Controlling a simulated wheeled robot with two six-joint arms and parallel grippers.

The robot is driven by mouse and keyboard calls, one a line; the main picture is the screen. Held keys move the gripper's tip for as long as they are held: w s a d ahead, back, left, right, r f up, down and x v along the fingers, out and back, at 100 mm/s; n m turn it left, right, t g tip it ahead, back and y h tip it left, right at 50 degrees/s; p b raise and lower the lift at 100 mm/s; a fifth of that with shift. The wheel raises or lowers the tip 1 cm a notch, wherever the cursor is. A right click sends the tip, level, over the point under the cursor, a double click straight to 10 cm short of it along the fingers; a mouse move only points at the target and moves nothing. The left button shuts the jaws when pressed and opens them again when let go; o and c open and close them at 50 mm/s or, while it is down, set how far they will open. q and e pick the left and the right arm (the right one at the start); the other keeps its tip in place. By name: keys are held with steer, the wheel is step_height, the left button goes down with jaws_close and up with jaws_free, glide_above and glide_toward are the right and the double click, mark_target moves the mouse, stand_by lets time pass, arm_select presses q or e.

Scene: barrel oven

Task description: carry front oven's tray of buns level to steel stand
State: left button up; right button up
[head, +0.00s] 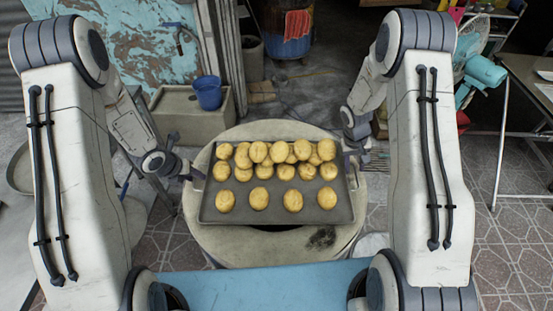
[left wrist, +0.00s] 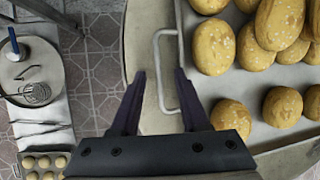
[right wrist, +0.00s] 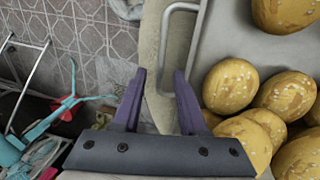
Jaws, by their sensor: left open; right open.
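A grey tray of buns (head: 240,213) lies over the round pale top of the front barrel oven (head: 215,242), looking about level. Several golden buns sit on it, heaped towards the far side. My left gripper (head: 188,174) is at the tray's left side, open. In the left wrist view its fingers (left wrist: 158,80) lie on either side of the tray's left wire handle (left wrist: 158,55). My right gripper (head: 354,152) is at the right side, open. In the right wrist view its fingers (right wrist: 160,78) straddle the right handle (right wrist: 166,40). I cannot surely pick out the steel stand.
A blue bucket (head: 208,93) stands on a concrete block behind the oven. A teal fan (head: 484,72) and a metal-legged table (head: 530,75) are at the right. A white surface with a whisk (left wrist: 36,93) and a small bun tray (left wrist: 44,165) is at the left.

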arm_select(q)
jaws_close()
arm_select(e)
jaws_close()
arm_select(q)
steer(key=shift+w+r, duration=0.1)
arm_select(e)
steer(key=shift+w+r, duration=0.1)
stand_by(0.9)
